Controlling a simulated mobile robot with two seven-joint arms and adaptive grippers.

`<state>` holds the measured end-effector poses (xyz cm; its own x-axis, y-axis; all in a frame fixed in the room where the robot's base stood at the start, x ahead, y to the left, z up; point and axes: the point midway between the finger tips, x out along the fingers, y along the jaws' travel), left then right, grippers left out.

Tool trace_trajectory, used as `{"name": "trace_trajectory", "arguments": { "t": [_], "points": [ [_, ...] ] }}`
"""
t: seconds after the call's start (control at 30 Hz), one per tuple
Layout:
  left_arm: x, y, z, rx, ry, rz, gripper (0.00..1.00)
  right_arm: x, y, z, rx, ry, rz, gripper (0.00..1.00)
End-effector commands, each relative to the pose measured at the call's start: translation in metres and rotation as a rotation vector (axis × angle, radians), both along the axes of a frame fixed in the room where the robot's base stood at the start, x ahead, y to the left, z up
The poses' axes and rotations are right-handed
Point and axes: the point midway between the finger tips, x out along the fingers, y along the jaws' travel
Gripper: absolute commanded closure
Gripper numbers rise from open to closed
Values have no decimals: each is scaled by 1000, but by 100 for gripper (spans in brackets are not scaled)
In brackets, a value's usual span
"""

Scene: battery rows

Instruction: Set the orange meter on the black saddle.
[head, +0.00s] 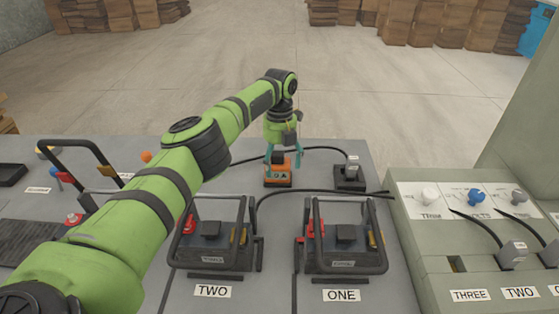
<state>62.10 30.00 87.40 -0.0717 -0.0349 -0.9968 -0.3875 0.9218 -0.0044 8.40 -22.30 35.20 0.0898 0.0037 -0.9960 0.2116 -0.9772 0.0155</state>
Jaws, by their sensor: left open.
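The orange meter (278,178) stands upright near the back edge of the grey bench, with a dark top and small marks on its front face. My left gripper (283,154) is directly above it, pointing down. Its two teal fingers are spread at either side of the meter's upper part; whether they touch it I cannot tell. A low black block (349,184), which may be the black saddle, sits to the right of the meter. A grey plug on a black cable shows at the top of this block. My right gripper is not in view.
Two black-framed battery units stand in front, above labels TWO (212,291) and ONE (341,295). Black cables (310,191) cross the bench near the meter. Another framed unit (80,165) is at left. A grey-green console (440,245) with knobs and plugs stands at right.

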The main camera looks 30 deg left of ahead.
Motion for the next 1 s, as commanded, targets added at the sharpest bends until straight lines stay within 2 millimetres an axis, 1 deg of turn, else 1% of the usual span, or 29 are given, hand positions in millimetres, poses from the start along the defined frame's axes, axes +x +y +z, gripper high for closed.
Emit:
{"name": "trace_trajectory", "arguments": {
  "t": [0.17,0.27,0.37,0.5,0.6,0.67,0.7,0.8,1.0],
  "points": [
    [1,0,6,0,-2,0,17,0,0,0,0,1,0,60],
    [2,0,18,-2,-4,0,17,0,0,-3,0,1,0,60],
    [4,1,39,-3,-7,0,17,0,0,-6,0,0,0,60],
    [6,1,76,-2,-5,1,17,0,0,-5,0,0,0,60],
    [7,2,96,-2,-2,2,17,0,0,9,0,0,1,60],
    [7,2,105,-1,0,2,17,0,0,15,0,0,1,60],
    [6,3,110,-1,3,0,17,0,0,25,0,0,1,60],
    [7,3,116,-2,2,-1,17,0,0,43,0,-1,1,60],
    [8,4,122,-1,2,0,17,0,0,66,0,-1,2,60]
  ]
}}
